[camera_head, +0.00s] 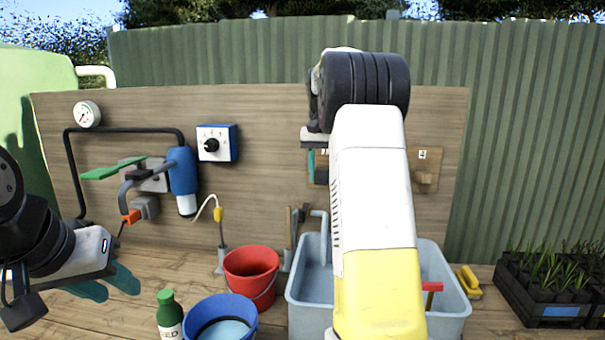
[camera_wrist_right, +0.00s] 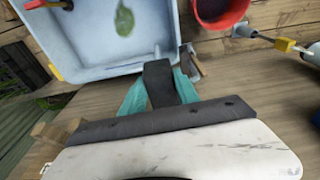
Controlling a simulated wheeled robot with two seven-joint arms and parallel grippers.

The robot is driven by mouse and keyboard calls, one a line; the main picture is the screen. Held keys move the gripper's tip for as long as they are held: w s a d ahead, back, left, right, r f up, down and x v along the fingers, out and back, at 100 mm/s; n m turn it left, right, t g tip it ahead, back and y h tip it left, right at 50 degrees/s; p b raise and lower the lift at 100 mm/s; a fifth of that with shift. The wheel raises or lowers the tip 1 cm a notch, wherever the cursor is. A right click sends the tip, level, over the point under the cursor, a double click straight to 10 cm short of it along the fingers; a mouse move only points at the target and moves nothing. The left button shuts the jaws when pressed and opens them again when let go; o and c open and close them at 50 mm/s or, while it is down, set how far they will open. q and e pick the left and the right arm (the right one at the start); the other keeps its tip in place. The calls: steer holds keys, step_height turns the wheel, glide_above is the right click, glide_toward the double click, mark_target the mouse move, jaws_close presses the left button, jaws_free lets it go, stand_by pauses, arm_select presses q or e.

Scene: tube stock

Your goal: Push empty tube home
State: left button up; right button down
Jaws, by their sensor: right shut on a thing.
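My right gripper (camera_wrist_right: 160,88) shows in the right wrist view with its teal fingers shut on a dark grey piece, seemingly the tube (camera_wrist_right: 159,82). In the head view my right arm reaches up the middle, and one teal finger of the right gripper (camera_head: 311,165) shows beside a wooden holder (camera_head: 427,171) on the wall board. The arm hides most of this holder, so I cannot tell how the tube sits against it. My left gripper (camera_head: 104,285) is open and empty over the left of the bench.
A grey sink (camera_head: 305,285) stands below the holder, with a red bucket (camera_head: 250,272), blue bucket (camera_head: 222,312) and green bottle (camera_head: 169,318) to its left. A plant tray (camera_head: 548,302) is at right. Pipework and a blue cylinder (camera_head: 183,172) are on the board.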

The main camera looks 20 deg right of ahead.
mark_target(323, 168)
steer(key=shift+w+d+f, duration=0.2)
steer(key=shift+w+d, duration=0.25)
steer(key=shift+w, duration=0.45)
steer(key=shift+w+d+f, duration=0.25)
steer(key=shift+w+d, duration=0.15)
steer(key=shift+w, duration=0.5)
steer(key=shift+w+d+f, duration=0.2)
steer(key=shift+w+d, duration=0.25)
steer(key=shift+w, duration=0.45)
stand_by(1.0)
steer(key=shift+w+d, duration=0.1)
steer(key=shift+d, duration=0.05)
stand_by(0.9)
steer(key=c, duration=0.8)
jaws_free()
steer(key=shift+c, duration=0.2)
steer(key=shift+s+a+r, duration=0.1)
steer(key=shift+s+r, duration=0.05)
steer(key=shift+r, duration=1.15)
steer(key=shift+s+a+r, duration=0.1)
steer(key=shift+s+r, duration=0.05)
steer(key=shift+r, duration=1.1)
steer(key=shift+s+a+r, duration=0.1)
steer(key=shift+s+r, duration=0.05)
steer(key=shift+r, duration=1.15)
